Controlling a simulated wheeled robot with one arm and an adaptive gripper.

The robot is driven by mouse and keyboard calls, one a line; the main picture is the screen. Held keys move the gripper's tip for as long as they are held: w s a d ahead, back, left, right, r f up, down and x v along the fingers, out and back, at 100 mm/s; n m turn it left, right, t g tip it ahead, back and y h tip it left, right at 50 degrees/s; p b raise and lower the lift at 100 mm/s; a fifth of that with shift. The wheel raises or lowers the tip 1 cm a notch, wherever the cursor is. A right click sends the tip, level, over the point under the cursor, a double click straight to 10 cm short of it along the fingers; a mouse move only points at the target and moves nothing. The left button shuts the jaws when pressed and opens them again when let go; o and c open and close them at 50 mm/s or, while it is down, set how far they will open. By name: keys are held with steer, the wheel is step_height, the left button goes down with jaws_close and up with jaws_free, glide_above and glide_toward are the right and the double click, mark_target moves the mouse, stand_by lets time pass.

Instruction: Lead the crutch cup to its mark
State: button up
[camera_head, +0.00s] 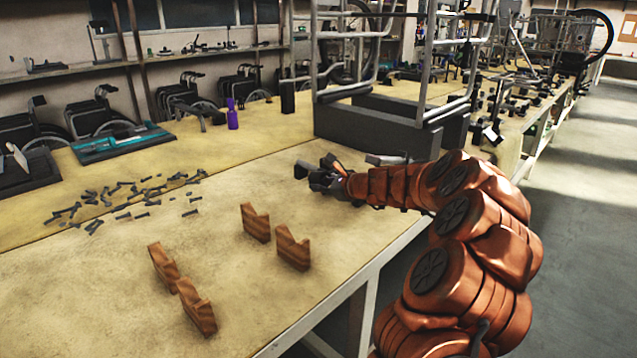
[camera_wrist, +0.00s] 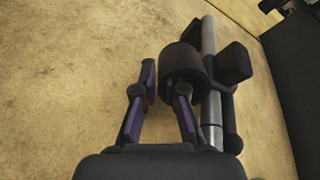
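The crutch cup, a short dark cylinder (camera_wrist: 182,64), shows in the wrist view beside a grey metal tube (camera_wrist: 209,60) with black fittings. My gripper (camera_wrist: 166,88) is in front of it with its two fingers apart. The right finger overlaps the cup's near edge; the left finger stands just left of the cup. I cannot tell whether either touches it. In the head view my gripper (camera_head: 318,178) is low over the table, left of the grey tube's end (camera_head: 385,159); the cup is not clear there. I cannot make out a mark.
Wooden V-notched blocks (camera_head: 256,223) stand on the table (camera_head: 120,290) in front of my gripper. Loose bolts (camera_head: 125,195) lie to the left. A metal wheelchair frame on dark blocks (camera_head: 360,125) stands just behind my gripper.

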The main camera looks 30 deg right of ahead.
steer(key=shift+f, duration=0.1)
jaws_close()
steer(key=shift+r+p, duration=0.25)
steer(key=shift+p, duration=0.75)
steer(key=g+p, duration=0.1)
steer(key=p, duration=0.4)
steer(key=g+p, duration=0.1)
steer(key=p, duration=0.4)
steer(key=shift+a+r+g+h+p, duration=0.15)
steer(key=shift+r+g+h+p, duration=0.05)
steer(key=shift+g+h+p, duration=0.1)
steer(key=p, duration=0.2)
steer(key=shift+g+p, duration=0.3)
steer(key=shift+g, duration=0.1)
steer(key=shift+f, duration=0.15)
steer(key=p, duration=0.3)
steer(key=shift+r, duration=0.25)
steer(key=g+p, duration=0.1)
steer(key=p, duration=0.4)
steer(key=g+p, duration=0.1)
steer(key=p, duration=0.5)
steer(key=shift+w+r+g+h, duration=0.15)
steer(key=shift+r+g+h, duration=0.15)
steer(key=shift+r+h, duration=0.1)
steer(key=p, duration=0.4)
steer(key=shift+g, duration=0.3)
steer(key=shift+a+f, duration=0.1)
steer(key=shift+f, duration=0.1)
